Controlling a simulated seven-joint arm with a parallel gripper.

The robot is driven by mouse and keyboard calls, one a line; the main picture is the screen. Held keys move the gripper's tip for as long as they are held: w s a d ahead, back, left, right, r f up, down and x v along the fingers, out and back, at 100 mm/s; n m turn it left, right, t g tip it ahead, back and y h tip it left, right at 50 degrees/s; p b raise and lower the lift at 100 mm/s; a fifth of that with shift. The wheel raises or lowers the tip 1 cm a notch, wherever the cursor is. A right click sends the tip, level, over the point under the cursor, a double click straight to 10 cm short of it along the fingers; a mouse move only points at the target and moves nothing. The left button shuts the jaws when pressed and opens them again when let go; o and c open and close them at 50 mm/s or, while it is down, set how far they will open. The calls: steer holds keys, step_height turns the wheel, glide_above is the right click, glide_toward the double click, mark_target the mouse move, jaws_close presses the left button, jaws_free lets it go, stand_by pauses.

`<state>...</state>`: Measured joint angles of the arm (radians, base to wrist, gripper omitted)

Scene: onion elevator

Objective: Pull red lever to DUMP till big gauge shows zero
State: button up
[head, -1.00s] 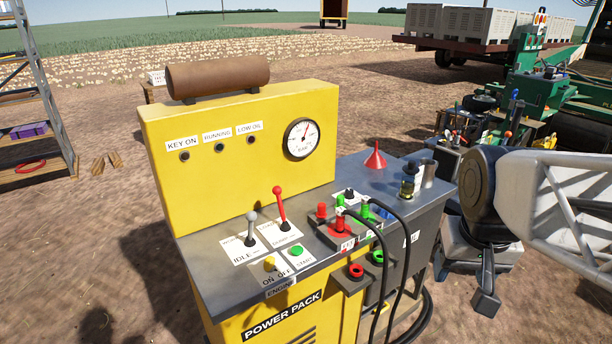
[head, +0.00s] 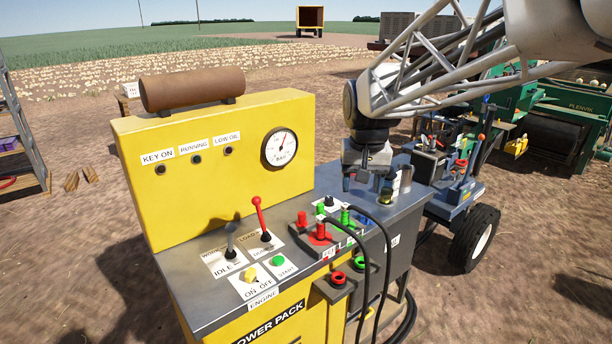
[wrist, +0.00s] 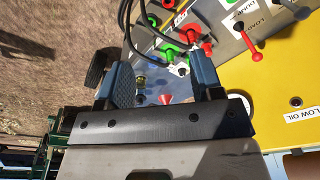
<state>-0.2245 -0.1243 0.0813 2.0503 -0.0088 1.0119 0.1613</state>
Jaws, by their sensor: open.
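The red lever (head: 262,218) stands on the power pack's console, its knob leaning back toward the LOAD side of its plate. It also shows in the wrist view (wrist: 250,46). The big round gauge (head: 280,147) is on the yellow panel; its needle points up and slightly right, and its numbers are too small to read. My gripper (head: 366,182) is open and empty above the console's right end, well right of the lever.
A grey lever (head: 230,240) stands just left of the red one. Red and green hose couplings (head: 320,231) with black hoses (head: 385,250) stand between gripper and lever. A brown cylinder (head: 205,88) tops the panel.

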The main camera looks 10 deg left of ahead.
steer(key=w+a+f, duration=0.2)
steer(key=w+a, duration=0.5)
steer(key=w, duration=0.1)
steer(key=w+a+f, duration=0.3)
steer(key=w+a, duration=0.4)
steer(key=a, duration=0.1)
steer(key=n+g, duration=0.1)
glide_above(256, 197)
steer(key=f, duration=0.8)
steer(key=shift+s+d+f, duration=0.1)
steer(key=shift+d+f, duration=0.1)
steer(key=shift+f, duration=0.05)
steer(key=shift+a+f, duration=0.2)
steer(key=shift+a, duration=0.1)
steer(key=shift+f, duration=0.1)
steer(key=shift+f, duration=3.8)
jaws_close()
